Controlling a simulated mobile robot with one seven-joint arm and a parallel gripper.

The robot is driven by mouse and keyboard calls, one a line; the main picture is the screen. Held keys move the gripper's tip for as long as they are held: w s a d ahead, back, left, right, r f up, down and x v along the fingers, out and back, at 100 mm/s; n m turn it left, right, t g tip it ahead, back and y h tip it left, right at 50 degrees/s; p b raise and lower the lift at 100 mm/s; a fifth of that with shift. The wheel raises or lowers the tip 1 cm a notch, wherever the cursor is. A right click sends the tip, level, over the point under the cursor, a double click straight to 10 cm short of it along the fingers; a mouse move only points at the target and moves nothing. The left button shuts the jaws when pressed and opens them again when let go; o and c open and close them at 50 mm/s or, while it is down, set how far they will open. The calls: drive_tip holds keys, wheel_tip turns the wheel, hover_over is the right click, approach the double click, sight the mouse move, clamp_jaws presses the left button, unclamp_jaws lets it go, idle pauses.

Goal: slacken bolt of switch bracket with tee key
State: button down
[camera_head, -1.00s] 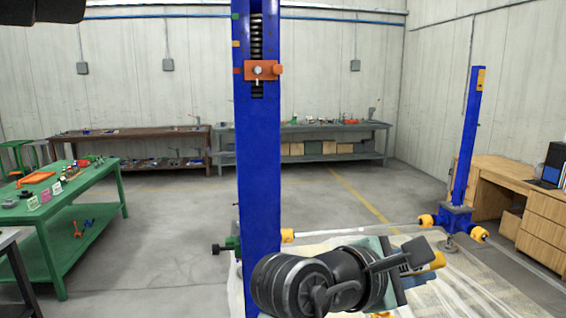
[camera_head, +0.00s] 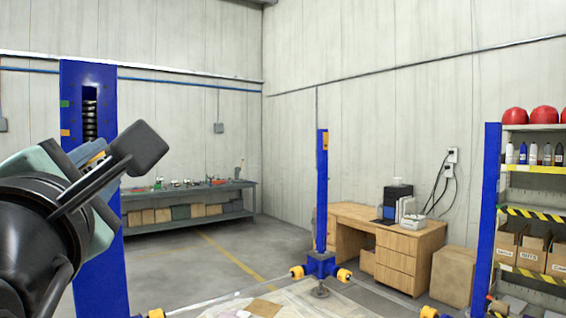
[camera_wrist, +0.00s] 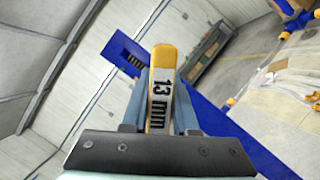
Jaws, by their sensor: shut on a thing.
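My gripper (camera_wrist: 161,112) is shut on the tee key (camera_wrist: 162,62), whose yellow and white handle is marked "13 mm" and stands between the two fingers in the wrist view. In the head view a little yellow of it shows behind my wrist at the left. The blue screw-jack column (camera_head: 105,280) stands behind my arm at the left, with its screw slot (camera_head: 89,115) near the top. The column also crosses the wrist view (camera_wrist: 205,118) behind the key. The switch bracket and its bolt cannot be seen now; my arm covers that part of the column.
A second blue jack (camera_head: 322,190) stands further back on a pale sheet. A wooden desk (camera_head: 400,250) is right of it. A shelf rack (camera_head: 540,205) stands at the far right and a grey workbench (camera_head: 190,192) at the back. Open floor lies between.

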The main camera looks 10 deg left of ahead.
drive_tip(key=w+a+m+g+p, duration=0.1)
drive_tip(key=m+p, duration=0.1)
drive_tip(key=m, duration=0.1)
drive_tip(key=w+a+m+g+h+p, duration=0.1)
drive_tip(key=m+p, duration=0.1)
drive_tip(key=m, duration=0.1)
drive_tip(key=w+a+f+m+h+p, duration=0.1)
drive_tip(key=m+p, duration=0.1)
drive_tip(key=m, duration=0.1)
drive_tip(key=shift+w+a+g+p, duration=0.15)
drive_tip(key=shift+a+g+p, duration=0.15)
drive_tip(key=shift+a+g, duration=0.1)
drive_tip(key=shift+m+h+p, duration=0.3)
drive_tip(key=shift+p, duration=0.1)
idle(0.8)
drive_tip(key=shift+w+a, duration=0.4)
drive_tip(key=shift+a, duration=0.05)
idle(0.5)
idle(0.3)
